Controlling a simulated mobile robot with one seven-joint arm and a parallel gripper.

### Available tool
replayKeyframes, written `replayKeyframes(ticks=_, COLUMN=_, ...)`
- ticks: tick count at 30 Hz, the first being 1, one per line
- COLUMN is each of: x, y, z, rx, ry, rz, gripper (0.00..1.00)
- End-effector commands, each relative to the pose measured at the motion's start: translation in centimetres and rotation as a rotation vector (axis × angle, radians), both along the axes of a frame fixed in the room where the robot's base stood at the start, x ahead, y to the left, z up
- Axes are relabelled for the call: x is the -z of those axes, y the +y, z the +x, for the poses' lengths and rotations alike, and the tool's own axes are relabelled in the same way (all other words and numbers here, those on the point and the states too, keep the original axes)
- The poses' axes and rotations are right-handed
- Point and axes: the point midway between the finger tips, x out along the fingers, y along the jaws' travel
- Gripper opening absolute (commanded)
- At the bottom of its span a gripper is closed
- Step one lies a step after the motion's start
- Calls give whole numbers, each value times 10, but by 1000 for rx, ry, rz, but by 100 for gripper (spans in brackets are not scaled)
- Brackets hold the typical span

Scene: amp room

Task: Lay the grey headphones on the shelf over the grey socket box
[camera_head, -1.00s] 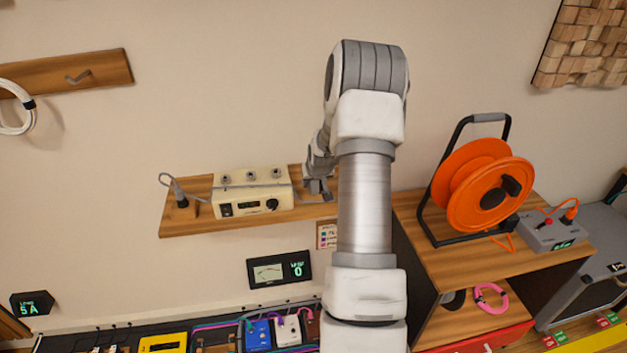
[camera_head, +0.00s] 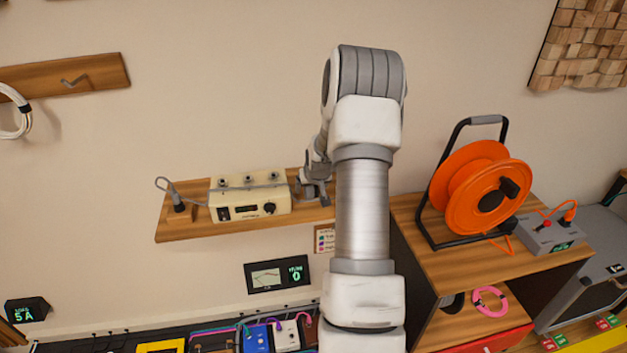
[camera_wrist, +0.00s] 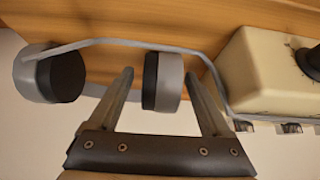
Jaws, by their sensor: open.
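The grey headphones show in the wrist view as two grey-and-black ear cups (camera_wrist: 163,82) joined by a thin grey strip. They are at the wooden wall shelf (camera_head: 176,231), right of a cream box (camera_head: 250,206). My gripper (camera_wrist: 159,73) is open, with one finger on each side of the middle ear cup and a gap on both sides. The other ear cup (camera_wrist: 48,76) is outside the fingers. In the head view, my gripper (camera_head: 312,191) and arm mostly hide the headphones. A grey socket box (camera_head: 548,234) with an orange plug is at the right.
The cream box also shows close beside the right finger in the wrist view (camera_wrist: 262,75). An orange cable reel (camera_head: 482,187) stands on a wooden cabinet (camera_head: 452,243). A meter (camera_head: 279,275) hangs below the wall shelf. The wall above that shelf is clear.

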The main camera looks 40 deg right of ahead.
Motion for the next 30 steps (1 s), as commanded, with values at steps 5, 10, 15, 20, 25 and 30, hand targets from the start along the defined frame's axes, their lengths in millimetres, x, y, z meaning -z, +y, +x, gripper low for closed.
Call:
replayKeyframes(ticks=5, x=-18, y=5, z=-9, rx=1, ry=-3, rz=-3, gripper=82)
replayKeyframes(ticks=10, x=-41, y=12, z=-23, rx=2, ry=-4, rz=-3, gripper=82)
replayKeyframes(ticks=15, x=-66, y=20, z=-38, rx=2, ry=-4, rz=-3, gripper=82)
replayKeyframes(ticks=20, x=-91, y=28, z=-52, rx=1, ry=-4, rz=-4, gripper=82)
replayKeyframes(ticks=25, x=-115, y=35, z=-67, rx=2, ry=-2, rz=-4, gripper=82)
replayKeyframes(ticks=30, x=-133, y=41, z=-77, rx=1, ry=-3, rz=-3, gripper=82)
